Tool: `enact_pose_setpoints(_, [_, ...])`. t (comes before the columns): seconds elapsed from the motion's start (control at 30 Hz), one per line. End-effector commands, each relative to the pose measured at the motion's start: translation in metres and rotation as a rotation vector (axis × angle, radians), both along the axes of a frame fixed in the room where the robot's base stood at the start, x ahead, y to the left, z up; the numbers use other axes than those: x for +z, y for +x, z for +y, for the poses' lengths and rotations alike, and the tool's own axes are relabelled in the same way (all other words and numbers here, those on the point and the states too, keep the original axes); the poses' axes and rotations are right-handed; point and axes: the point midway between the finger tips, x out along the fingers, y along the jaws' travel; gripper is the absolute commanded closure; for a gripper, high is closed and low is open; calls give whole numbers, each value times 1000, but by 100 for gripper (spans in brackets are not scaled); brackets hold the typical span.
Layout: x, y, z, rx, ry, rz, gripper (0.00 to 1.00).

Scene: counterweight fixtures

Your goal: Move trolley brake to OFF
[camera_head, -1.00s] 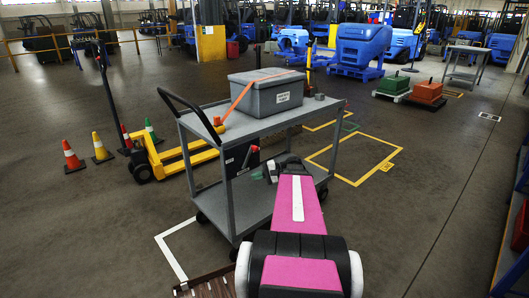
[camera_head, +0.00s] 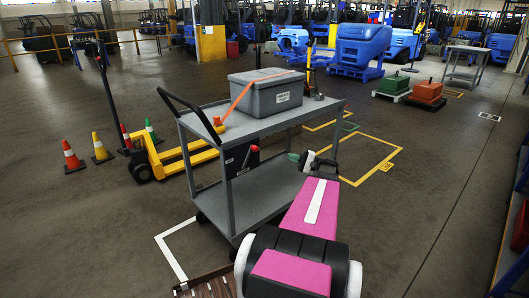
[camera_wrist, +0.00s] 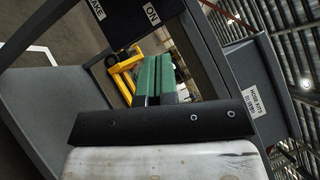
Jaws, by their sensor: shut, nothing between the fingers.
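The grey trolley (camera_head: 262,127) stands in the middle of the head view. Its brake is a black panel (camera_head: 235,160) on the trolley's side with a red-tipped lever (camera_head: 251,150). In the wrist view the black panel (camera_wrist: 122,35) is cut off at the top edge, with "ON" and part of "BRAKE" readable. The lever does not show there, and its setting cannot be told. My gripper (camera_head: 293,157) is to the right of the lever and apart from it. Its green fingers (camera_wrist: 155,75) are shut and empty, beside the trolley's shelves.
A grey bin (camera_head: 265,97) with an orange strap sits on the trolley's top shelf. A yellow pallet jack (camera_head: 185,152) and several cones (camera_head: 71,156) stand to the left. Open floor with yellow outlines (camera_head: 370,180) lies to the right.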

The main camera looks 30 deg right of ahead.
Motion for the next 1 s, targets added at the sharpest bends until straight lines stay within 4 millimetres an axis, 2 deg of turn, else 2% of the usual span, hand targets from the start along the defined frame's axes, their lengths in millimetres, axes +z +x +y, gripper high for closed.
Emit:
enact_pose_setpoints(0.17, [1, 3, 5, 0, -1, 0, 100])
enact_pose_setpoints(0.27, [4, 9, 14, 2, -1, 1, 100])
enact_pose_setpoints(0.77, [25, 56, 85, 3, -2, 2, 100])
enact_pose_setpoints(1.0, [36, 47, 111, 1, -1, 2, 100])
